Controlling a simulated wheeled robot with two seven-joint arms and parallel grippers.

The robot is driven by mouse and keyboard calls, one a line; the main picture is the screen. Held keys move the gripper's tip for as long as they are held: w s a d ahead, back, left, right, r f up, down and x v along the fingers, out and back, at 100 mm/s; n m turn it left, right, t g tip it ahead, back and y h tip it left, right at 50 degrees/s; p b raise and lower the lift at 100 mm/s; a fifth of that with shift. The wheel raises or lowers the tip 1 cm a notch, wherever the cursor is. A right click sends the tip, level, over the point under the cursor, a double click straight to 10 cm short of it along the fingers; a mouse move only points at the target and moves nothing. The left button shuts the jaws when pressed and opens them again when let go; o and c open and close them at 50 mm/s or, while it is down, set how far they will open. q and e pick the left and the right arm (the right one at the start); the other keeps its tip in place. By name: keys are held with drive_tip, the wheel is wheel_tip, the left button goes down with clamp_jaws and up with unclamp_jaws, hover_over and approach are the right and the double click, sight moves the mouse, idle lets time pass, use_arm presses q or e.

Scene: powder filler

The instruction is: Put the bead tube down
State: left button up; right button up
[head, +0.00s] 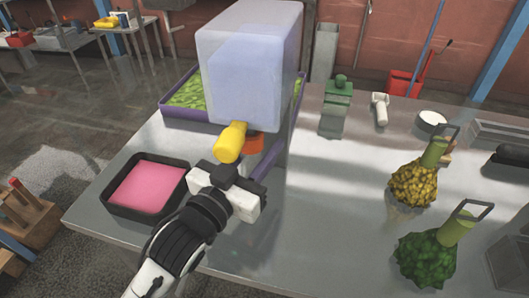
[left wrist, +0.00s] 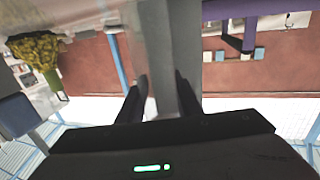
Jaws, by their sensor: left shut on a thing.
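My left gripper (head: 236,168) is shut, in front of the clear box of the powder filler (head: 250,65). A short yellow cylinder (head: 230,142) shows tilted at its fingers; it looks like the end of the bead tube. In the left wrist view a grey, smooth length (left wrist: 158,50) runs between the two dark fingers (left wrist: 162,92). The fingers hide most of the held part, and I cannot tell whether it touches anything. My right gripper is not in view.
A black tray with pink contents (head: 147,186) lies left of my gripper. A purple-rimmed tray (head: 190,119) with green contents is behind. The table's middle is clear.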

use_arm(q)
drive_tip(key=shift+f, duration=0.45)
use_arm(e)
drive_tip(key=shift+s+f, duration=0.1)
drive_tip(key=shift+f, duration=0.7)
use_arm(q)
drive_tip(key=shift+f, duration=0.1)
drive_tip(key=shift+f+b, duration=0.35)
drive_tip(key=shift+f, duration=0.15)
drive_tip(key=o, duration=1.2)
drive_tip(key=shift+f, duration=0.15)
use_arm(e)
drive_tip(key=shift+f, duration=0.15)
